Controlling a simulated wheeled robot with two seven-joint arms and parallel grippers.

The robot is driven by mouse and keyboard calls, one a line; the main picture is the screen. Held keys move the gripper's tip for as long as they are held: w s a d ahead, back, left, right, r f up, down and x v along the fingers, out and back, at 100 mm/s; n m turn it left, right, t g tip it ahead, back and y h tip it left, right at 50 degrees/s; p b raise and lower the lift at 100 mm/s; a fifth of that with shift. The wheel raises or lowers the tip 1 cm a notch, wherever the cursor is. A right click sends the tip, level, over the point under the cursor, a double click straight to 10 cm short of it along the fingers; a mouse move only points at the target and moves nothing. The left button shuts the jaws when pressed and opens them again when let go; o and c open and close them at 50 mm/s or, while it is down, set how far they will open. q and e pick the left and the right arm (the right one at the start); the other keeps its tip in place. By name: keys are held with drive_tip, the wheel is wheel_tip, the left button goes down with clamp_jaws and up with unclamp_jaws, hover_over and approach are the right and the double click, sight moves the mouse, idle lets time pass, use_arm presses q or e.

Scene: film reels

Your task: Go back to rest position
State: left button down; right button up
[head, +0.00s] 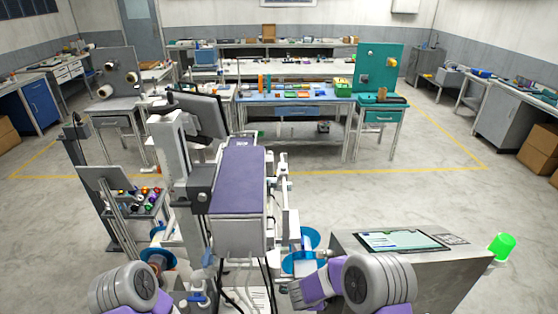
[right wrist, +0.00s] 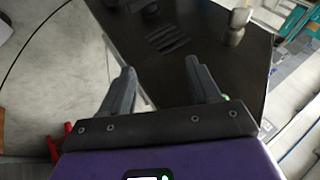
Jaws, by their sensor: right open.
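My right gripper (right wrist: 160,82) shows in the right wrist view with its two grey fingers spread apart and nothing between them. Beyond the fingers is a dark flat surface with slots (right wrist: 172,40). In the head view parts of both my arms show at the bottom edge, one at the left and one at the right, with no gripper fingers clearly visible. My left gripper is not in view. I see no reel held in the right gripper.
A machine with a purple-topped box (head: 238,178) stands close in front. A grey cabinet with a screen (head: 402,240) and a green lamp (head: 502,246) is at right. A rack of coloured spools (head: 148,198) is at left. Open floor (head: 400,195) lies right of the machine.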

wheel_tip(320, 180, down, 7)
drive_tip(key=s+d+n+y+b, duration=0.1)
drive_tip(key=s+n+y+b, duration=0.1)
drive_tip(key=n, duration=0.2)
use_arm(q)
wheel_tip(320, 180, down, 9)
drive_tip(key=b, duration=0.6)
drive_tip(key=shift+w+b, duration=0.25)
drive_tip(key=shift+b, duration=0.1)
use_arm(e)
drive_tip(key=s+a+f+n+g+y, duration=0.1)
drive_tip(key=s+f+n+y, duration=0.1)
drive_tip(key=s+f+n, duration=0.2)
drive_tip(key=s+a+f+n+g+y, duration=0.2)
drive_tip(key=s+f+n, duration=0.2)
drive_tip(key=s, duration=0.7)
drive_tip(key=s+a+f+n+g+y, duration=0.1)
drive_tip(key=s+f+n+g+y, duration=0.1)
drive_tip(key=s, duration=0.6)
wheel_tip(320, 180, down, 2)
drive_tip(key=shift+a+f+n+y, duration=0.1)
drive_tip(key=shift+a+n+y, duration=0.25)
drive_tip(key=shift+n, duration=0.55)
drive_tip(key=shift+s, duration=0.15)
